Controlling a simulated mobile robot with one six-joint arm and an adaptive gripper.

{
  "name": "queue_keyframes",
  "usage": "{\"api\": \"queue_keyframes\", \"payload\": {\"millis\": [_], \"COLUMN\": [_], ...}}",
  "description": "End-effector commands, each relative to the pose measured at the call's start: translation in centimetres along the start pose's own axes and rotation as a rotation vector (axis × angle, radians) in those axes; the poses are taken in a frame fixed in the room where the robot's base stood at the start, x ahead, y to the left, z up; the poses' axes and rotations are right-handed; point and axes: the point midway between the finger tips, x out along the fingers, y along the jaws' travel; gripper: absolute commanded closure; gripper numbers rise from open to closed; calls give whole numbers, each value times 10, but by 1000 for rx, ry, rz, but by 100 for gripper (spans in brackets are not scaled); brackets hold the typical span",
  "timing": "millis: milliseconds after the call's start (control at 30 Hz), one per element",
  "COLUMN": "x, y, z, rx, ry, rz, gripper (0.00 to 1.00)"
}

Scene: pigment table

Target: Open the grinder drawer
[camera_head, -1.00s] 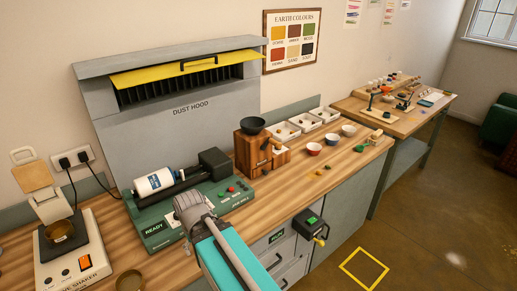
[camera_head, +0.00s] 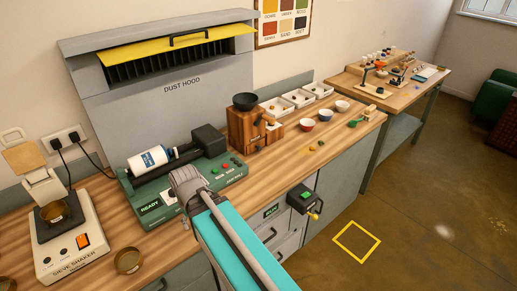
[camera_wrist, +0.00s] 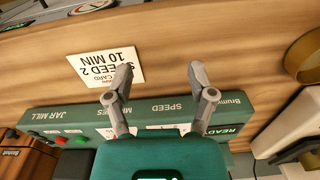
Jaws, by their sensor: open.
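The grinder (camera_head: 240,128) is a brown wooden box with a black bowl-shaped hopper (camera_head: 246,101) on top. It stands on the wooden bench to the right of the green jar mill (camera_head: 205,182). A lighter wooden part (camera_head: 275,133) shows at its right side; I cannot tell if this is the drawer. A brown wooden body, likely the grinder, shows at the lower left edge of the wrist view (camera_wrist: 28,157). My gripper (camera_wrist: 160,74) is open and empty, beside the jar mill. Its fingers are hidden in the head view, apart from the grinder.
A white card (camera_wrist: 106,67) lies on the bench near my gripper. White trays (camera_head: 300,98), bowls (camera_head: 308,124) and small lumps of pigment stand right of the grinder. A sieve shaker (camera_head: 75,235) is at the left. A black switch box (camera_head: 303,198) juts from the bench front.

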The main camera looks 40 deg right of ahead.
Motion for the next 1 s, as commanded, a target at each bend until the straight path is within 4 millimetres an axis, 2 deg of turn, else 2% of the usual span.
{"api": "queue_keyframes", "payload": {"millis": [267, 467, 767, 1000], "x": [-1, -4, -13, -24], "y": [34, 78, 157, 232], "z": [-32, -64, -102, -124], "rx": [-19, -42, -69, -79], "ry": [64, 154, 316, 456], "rz": [-64, -120, -167, -166], "gripper": [29, 29, 29, 29]}}
